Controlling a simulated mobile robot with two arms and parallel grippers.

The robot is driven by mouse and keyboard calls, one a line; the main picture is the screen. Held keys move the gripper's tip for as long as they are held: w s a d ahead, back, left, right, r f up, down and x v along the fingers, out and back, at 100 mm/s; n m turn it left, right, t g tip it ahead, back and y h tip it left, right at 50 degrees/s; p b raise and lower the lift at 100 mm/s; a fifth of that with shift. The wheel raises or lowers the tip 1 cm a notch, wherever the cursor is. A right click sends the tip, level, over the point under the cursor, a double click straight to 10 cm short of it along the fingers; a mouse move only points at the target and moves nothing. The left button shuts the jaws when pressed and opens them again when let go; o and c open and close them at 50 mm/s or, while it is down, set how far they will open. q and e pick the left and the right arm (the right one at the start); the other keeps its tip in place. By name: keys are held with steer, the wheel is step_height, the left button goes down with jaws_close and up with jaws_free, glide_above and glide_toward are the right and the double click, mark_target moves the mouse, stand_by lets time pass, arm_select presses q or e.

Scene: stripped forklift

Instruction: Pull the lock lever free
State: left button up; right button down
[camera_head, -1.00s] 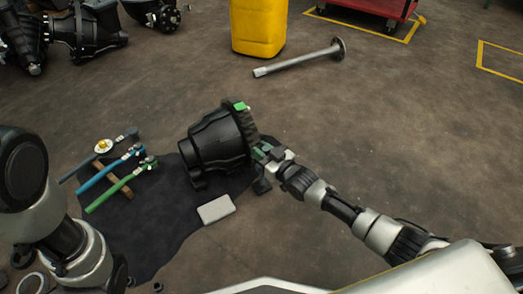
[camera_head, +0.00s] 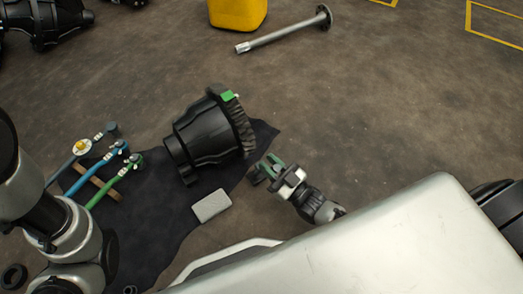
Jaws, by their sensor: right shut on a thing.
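A black differential housing (camera_head: 205,140) with a toothed ring gear (camera_head: 241,130) lies on a dark mat (camera_head: 150,235). A bright green piece (camera_head: 230,96) sits on the top of its rim. My right gripper (camera_head: 268,167) is right of and below the gear, near the mat's right edge. It is shut on a small dark green part, apparently the lock lever (camera_head: 273,160). A narrow gap shows between this part and the gear. The fingers partly hide it. My left arm comes in from the left, but its gripper is out of view.
A grey block (camera_head: 212,205) lies on the mat below the housing. Several tools, one a green-handled wrench (camera_head: 112,183), rest on a wooden strip at the left. A metal shaft (camera_head: 285,33) and a yellow container (camera_head: 238,12) are at the back. The floor at right is clear.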

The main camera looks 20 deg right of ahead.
steer(key=shift+s+d+f+t+y+b, duration=0.15)
steer(key=shift+s+f+t+y+b, duration=0.25)
steer(key=shift+s+b, duration=0.25)
steer(key=shift+s, duration=0.1)
steer(key=shift+n, duration=0.3)
steer(key=c, duration=1)
jaws_free()
steer(key=shift+o, duration=0.2)
steer(key=p+v, duration=0.2)
steer(key=v, duration=0.5)
steer(key=shift+s+f, duration=0.15)
steer(key=shift+s, duration=0.15)
steer(key=shift+d, duration=0.15)
